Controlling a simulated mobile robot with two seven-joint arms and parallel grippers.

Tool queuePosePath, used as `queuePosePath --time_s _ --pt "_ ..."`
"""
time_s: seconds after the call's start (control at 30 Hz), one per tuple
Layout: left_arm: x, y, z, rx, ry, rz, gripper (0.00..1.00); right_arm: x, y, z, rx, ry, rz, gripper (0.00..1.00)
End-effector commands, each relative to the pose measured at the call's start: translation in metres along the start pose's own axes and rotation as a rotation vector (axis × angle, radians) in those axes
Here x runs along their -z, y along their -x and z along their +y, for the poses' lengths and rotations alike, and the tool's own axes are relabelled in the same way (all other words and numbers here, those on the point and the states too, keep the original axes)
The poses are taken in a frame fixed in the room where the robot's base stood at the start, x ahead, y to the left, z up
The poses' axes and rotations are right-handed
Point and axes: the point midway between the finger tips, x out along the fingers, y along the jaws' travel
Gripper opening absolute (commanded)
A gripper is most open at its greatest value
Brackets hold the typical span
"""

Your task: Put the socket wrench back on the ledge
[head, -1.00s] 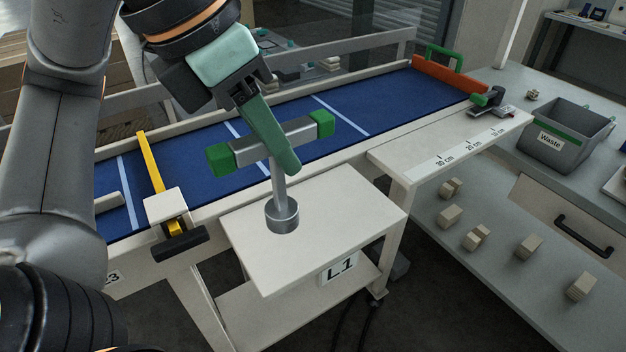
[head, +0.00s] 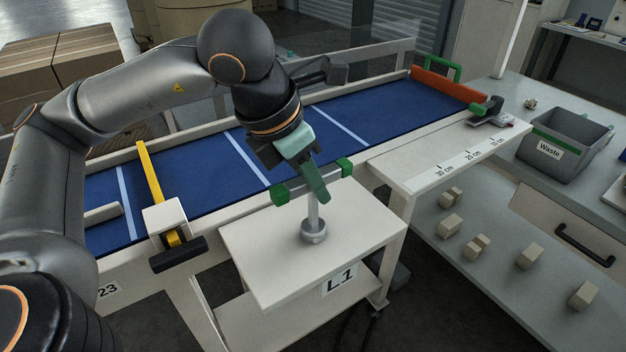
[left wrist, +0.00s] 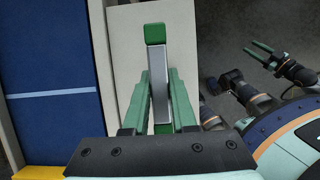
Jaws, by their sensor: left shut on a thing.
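The socket wrench (head: 313,213) has a grey crossbar with green ends, a thin stem and a round socket at the bottom. It is upright over the white ledge marked L1 (head: 270,255). I cannot tell whether the socket touches the ledge or hangs just above it. My left gripper (head: 315,192) is shut on the crossbar from above and hides its middle. In the left wrist view the crossbar (left wrist: 159,80) lies between the two green fingers. My right gripper (left wrist: 263,52) shows in the left wrist view, away from the ledge, with its fingers apart and empty.
A blue belt (head: 200,190) with a yellow arm (head: 150,168) runs behind the ledge. A ruler shelf (head: 440,165) and a grey waste bin (head: 566,150) stand to the right. Several small blocks (head: 475,246) lie on the lower right surface. The ledge's front is clear.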

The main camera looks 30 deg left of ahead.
Motion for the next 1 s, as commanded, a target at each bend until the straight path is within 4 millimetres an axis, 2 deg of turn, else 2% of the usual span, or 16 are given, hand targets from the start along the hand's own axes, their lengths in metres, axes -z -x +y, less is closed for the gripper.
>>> queuePosePath --time_s 0.27,0.3,0.53,0.87,1.0 --pt "0.001 -0.002 0.000 0.000 0.001 -0.002 0.00 -0.003 -0.002 0.000 0.000 0.000 0.000 0.50" --pt "0.001 -0.001 0.000 0.000 0.001 0.000 0.29 -0.002 -0.001 0.000 0.000 0.000 -0.001 0.50" --pt "0.000 -0.001 0.000 0.001 0.001 0.000 0.55 -0.002 -0.001 0.000 0.000 0.001 -0.001 0.50" --pt "-0.001 0.003 0.000 0.000 0.000 -0.001 0.55 0.001 0.001 0.000 0.000 0.001 0.000 0.50" --pt "-0.002 0.023 0.000 0.000 0.001 -0.004 0.55 0.001 0.001 0.000 0.000 0.001 0.000 0.50"
